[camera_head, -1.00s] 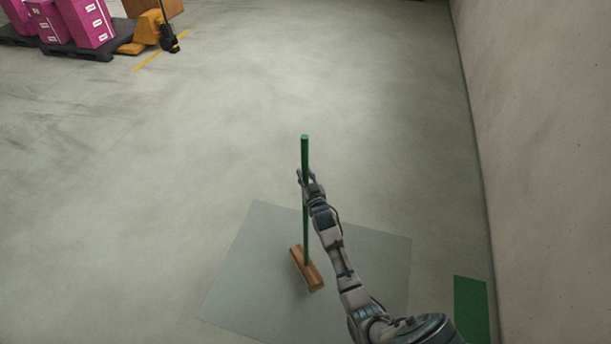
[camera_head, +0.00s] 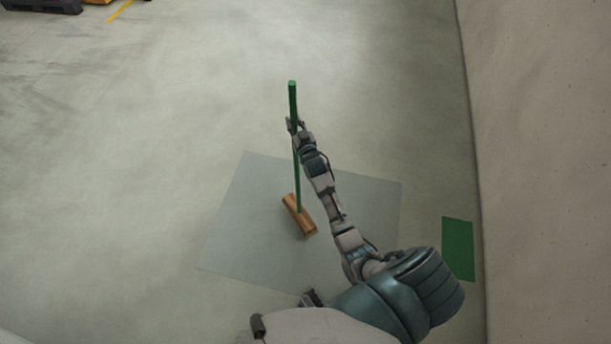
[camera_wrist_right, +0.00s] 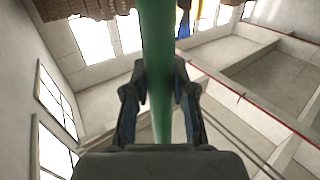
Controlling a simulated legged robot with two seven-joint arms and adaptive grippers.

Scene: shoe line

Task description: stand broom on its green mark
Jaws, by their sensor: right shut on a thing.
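The broom has a green handle (camera_head: 293,100) and a brown wooden head (camera_head: 299,215). It is upright, with its head over the grey floor sheet (camera_head: 240,230); I cannot tell whether the head touches it. My right gripper (camera_head: 294,125) is shut on the upper part of the handle. In the right wrist view the green handle (camera_wrist_right: 158,60) runs between the two fingers of the gripper (camera_wrist_right: 158,100). The green mark (camera_head: 458,249) is a flat rectangle on the floor at the right, close to the wall and apart from the broom. My left gripper is not in view.
A pale wall (camera_head: 530,150) runs along the right side, just past the green mark. A dark pallet (camera_head: 42,6) and a yellow floor line (camera_head: 120,11) lie at the far upper left. The floor between is clear.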

